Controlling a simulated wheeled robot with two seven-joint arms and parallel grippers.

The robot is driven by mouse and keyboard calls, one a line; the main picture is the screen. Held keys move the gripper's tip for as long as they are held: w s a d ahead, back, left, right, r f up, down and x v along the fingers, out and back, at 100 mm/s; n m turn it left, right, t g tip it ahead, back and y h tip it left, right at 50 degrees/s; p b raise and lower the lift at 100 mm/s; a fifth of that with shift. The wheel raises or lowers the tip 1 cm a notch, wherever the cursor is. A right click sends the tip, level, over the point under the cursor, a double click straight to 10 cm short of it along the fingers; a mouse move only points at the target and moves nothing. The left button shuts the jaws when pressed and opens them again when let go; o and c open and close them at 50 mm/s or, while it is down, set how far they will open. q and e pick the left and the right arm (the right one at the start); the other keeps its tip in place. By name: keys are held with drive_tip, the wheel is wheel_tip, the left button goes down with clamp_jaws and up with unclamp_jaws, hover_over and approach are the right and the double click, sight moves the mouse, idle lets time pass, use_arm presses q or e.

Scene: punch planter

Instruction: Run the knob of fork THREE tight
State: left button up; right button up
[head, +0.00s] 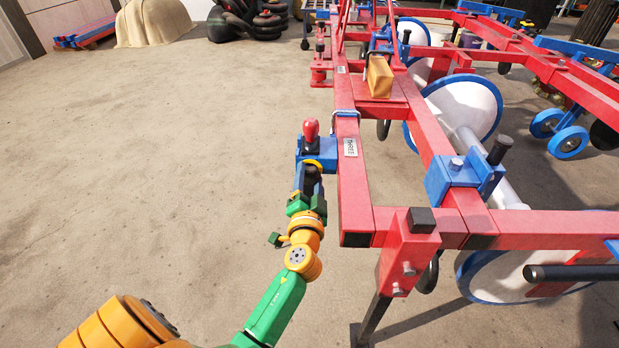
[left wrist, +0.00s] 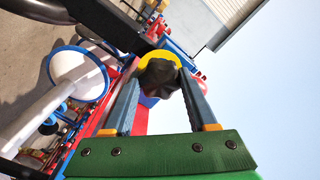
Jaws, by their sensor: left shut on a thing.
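The plate reading THREE (head: 350,147) is on the red frame bar. Beside it, a blue fork block (head: 325,148) is clamped to the bar, with a red-topped black handle (head: 311,130) standing on it. My left gripper (head: 311,182) reaches up from below to the near side of this block. It is shut on a black knob (left wrist: 160,75), which has a yellow ring (left wrist: 170,57) behind it in the left wrist view. The two fingers lie on either side of the knob. In the head view the gripper partly hides the knob. My right gripper is not in view.
The red frame (head: 356,200) runs close along the right of my left arm. A blue clamp (head: 455,180), white discs with blue rims (head: 465,105) and an ochre block (head: 380,77) are farther right. The concrete floor (head: 150,150) on the left is clear.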

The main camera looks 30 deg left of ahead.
use_arm(q)
drive_tip(key=shift+f+m, duration=0.1)
drive_tip(key=shift+m, duration=0.4)
drive_tip(key=o, duration=1.4)
drive_tip(key=shift+c, duration=0.2)
drive_tip(key=v, duration=0.7)
drive_tip(key=shift+s, duration=0.15)
